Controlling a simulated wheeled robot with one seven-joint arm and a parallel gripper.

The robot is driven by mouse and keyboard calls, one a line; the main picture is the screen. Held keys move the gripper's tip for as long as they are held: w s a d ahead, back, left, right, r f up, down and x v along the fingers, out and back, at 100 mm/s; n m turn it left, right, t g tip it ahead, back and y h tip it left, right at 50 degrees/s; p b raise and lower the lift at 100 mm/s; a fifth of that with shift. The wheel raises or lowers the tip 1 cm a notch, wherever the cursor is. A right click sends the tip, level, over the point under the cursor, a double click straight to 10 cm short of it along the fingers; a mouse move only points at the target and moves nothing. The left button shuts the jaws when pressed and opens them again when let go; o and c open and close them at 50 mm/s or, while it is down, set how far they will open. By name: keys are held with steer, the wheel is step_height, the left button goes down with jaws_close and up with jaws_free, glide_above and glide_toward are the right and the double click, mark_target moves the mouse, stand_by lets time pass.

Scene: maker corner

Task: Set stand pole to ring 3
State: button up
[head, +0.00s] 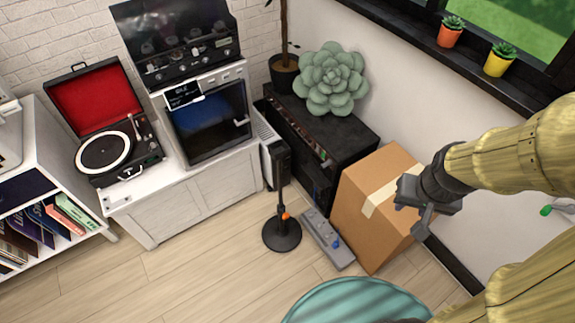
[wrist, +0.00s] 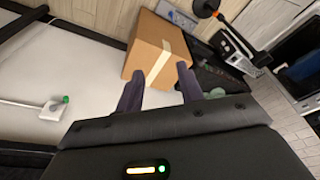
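The stand (head: 282,235) is upright on the floor, with a round black base, a dark pole and an orange knob (head: 285,216) low on the pole. Ring marks are too small to make out. The stand also shows at the top right of the wrist view (wrist: 207,8), with its orange knob (wrist: 221,17). My gripper (head: 413,212) is at the right in the head view, above and beside the cardboard box, well apart from the stand. In the wrist view my gripper (wrist: 160,84) has its two fingers spread with nothing between them.
The cardboard box (head: 372,205) stands right of the stand, with a grey pedal-like unit (head: 328,240) between them. A black cabinet (head: 335,125) and white cabinet (head: 195,185) stand behind. A teal round seat (head: 355,303) is in front. The floor left of the stand is clear.

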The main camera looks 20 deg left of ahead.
steer(key=w+a+f+n+t+y+b, duration=0.2)
steer(key=w+a+f+n+t+b, duration=0.1)
steer(key=w+a+f+b, duration=0.65)
steer(key=w+a+f+n+t+y+b, duration=0.25)
steer(key=w+a+f+b, duration=0.45)
steer(key=f, duration=0.6)
steer(key=s+a+f+t+y+b, duration=0.3)
steer(key=a+f+t+b, duration=0.5)
steer(key=a+f+b, duration=0.3)
steer(key=a+f, duration=0.4)
steer(key=f, duration=0.1)
steer(key=shift+f+y, duration=0.3)
steer(key=shift+y, duration=0.05)
steer(key=shift+w, duration=0.2)
